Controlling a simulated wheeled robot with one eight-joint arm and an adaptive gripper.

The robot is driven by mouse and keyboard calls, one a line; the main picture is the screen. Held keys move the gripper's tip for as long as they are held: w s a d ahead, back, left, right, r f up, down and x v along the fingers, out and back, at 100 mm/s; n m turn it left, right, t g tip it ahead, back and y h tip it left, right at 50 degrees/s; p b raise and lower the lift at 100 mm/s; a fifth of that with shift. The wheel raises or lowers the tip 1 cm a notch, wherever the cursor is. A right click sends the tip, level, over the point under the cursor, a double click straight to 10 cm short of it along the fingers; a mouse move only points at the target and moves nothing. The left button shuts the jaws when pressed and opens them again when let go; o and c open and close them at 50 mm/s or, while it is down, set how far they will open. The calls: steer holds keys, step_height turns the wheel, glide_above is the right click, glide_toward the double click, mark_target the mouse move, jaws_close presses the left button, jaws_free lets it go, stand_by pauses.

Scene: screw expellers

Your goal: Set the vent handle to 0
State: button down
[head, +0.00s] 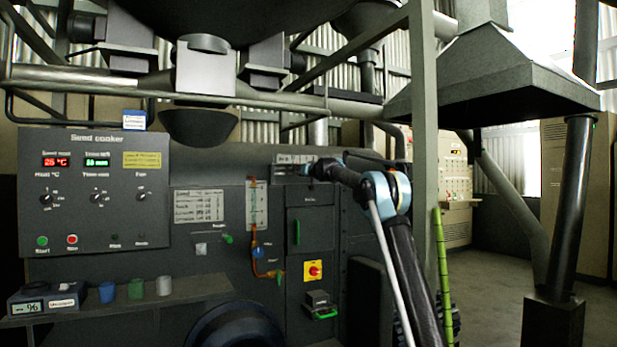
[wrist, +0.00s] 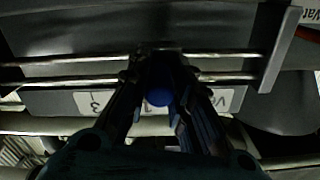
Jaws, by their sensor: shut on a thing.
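In the wrist view a round blue knob (wrist: 158,97), which looks like the vent handle, sits between the two dark fingers of my gripper (wrist: 158,78). The gripper is shut on it. Two metal rails run across behind the fingers. A pale label strip under the rails shows a "3" (wrist: 94,104) left of the knob and a partly hidden word starting with "V" (wrist: 224,98) to the right; the fingers cover the middle. In the head view my gripper (head: 316,168) is at the pale numbered strip (head: 292,158) at the cooker's top right. The knob is hidden there.
The seed cooker panel (head: 95,190) stands at left with displays and knobs. Below my gripper are a grey cabinet door (head: 310,232) and a yellow switch plate with a red knob (head: 313,271). A grey post (head: 423,120) rises right of it. Floor at right is open.

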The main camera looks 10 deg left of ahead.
steer(key=shift+s+a, duration=0.6)
steer(key=shift+a, duration=0.35)
steer(key=c, duration=1.4)
jaws_free()
steer(key=shift+d, duration=0.1)
steer(key=shift+v, duration=5.9)
